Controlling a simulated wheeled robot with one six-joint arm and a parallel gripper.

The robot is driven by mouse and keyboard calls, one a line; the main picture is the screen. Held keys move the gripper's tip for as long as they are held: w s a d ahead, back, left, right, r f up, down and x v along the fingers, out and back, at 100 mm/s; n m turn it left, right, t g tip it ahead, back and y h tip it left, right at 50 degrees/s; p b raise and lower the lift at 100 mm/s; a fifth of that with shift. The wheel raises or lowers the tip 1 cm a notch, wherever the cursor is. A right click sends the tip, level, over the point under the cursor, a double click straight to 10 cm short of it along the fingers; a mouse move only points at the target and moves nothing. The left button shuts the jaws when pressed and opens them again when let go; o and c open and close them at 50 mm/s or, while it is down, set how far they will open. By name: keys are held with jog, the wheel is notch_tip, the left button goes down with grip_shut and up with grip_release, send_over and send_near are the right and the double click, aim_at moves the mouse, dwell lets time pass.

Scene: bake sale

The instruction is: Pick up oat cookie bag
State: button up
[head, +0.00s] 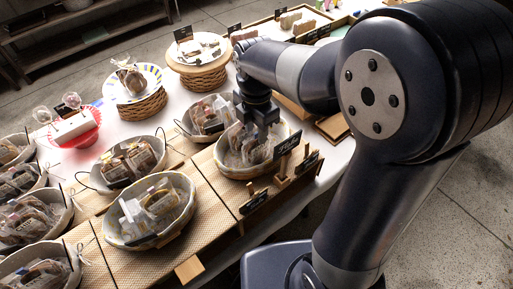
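My gripper (262,118) is over a round basket (243,174) near the middle of the table and points down. Clear bags (240,146) lie in this basket, with pale and brown contents partly visible. The gripper is at or just above the bags at the basket's back right. Its fingertips are too dark and small to tell whether they are apart, shut or touching a bag. I cannot tell by its label which bag is the oat cookie bag. Other baskets also hold clear bags, such as the bags with brown contents (130,160) to the left.
Several bag-filled baskets (112,232) crowd the table's left and front. Small black signs (287,146) on wooden stands are right of the gripper's basket. Woven cake stands (200,78) are at the back. Wooden boards (210,190) show bare patches between baskets.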

aim_at(256, 147)
jog(key=shift+d+f+p, duration=0.1)
jog(key=shift+f+p, duration=0.25)
jog(key=shift+f, duration=2.35)
jog(key=shift+c, duration=0.4)
jog(key=shift+c, duration=1.4)
